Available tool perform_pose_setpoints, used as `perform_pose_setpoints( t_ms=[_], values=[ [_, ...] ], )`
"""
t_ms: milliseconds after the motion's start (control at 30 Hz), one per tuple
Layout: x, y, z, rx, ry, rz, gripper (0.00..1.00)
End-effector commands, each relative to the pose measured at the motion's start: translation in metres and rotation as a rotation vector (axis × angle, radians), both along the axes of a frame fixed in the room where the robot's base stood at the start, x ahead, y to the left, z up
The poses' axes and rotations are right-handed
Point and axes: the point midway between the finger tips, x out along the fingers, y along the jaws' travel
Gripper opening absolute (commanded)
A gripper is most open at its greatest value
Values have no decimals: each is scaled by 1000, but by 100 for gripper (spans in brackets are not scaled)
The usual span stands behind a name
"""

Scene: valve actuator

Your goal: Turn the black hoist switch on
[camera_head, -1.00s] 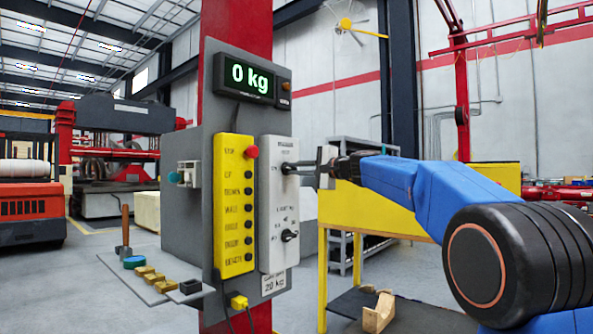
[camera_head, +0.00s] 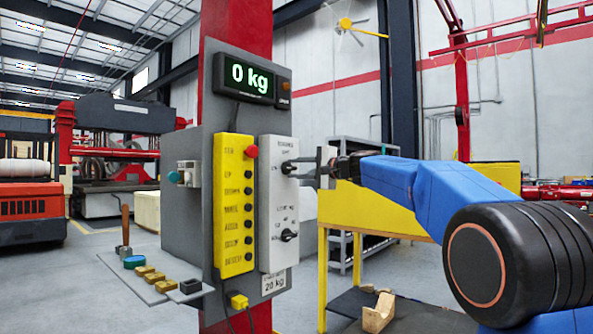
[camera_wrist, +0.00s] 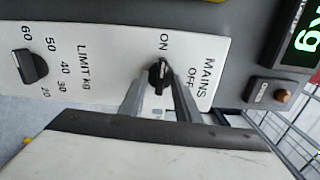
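The black hoist switch (camera_wrist: 160,75) sits on the white mains panel, with the ON label above it and the OFF label to its right in the wrist view. Its narrow bar lies roughly in line with ON; I cannot tell which end is the pointer. The switch also shows in the head view (camera_head: 288,168), partly hidden. My gripper (camera_head: 295,168) reaches it from the right. Its two grey fingers (camera_wrist: 160,82) lie on either side of the switch; whether they press on it is not clear.
A second black dial (camera_head: 288,236), marked LIMIT KG, sits lower on the white panel (camera_head: 279,200). A yellow push-button box (camera_head: 234,205) stands to its left. A display (camera_head: 249,79) above reads 0 kg. A small shelf (camera_head: 165,293) with metal pieces juts out at lower left.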

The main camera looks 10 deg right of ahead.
Motion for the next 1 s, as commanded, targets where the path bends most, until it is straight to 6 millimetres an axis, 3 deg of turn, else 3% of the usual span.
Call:
perform_pose_setpoints(
  t_ms=[267,1000],
  values=[
    [-17,-13,1,1,-1,-2,30],
    [-128,-93,0,-1,0,-3,30]
  ],
)
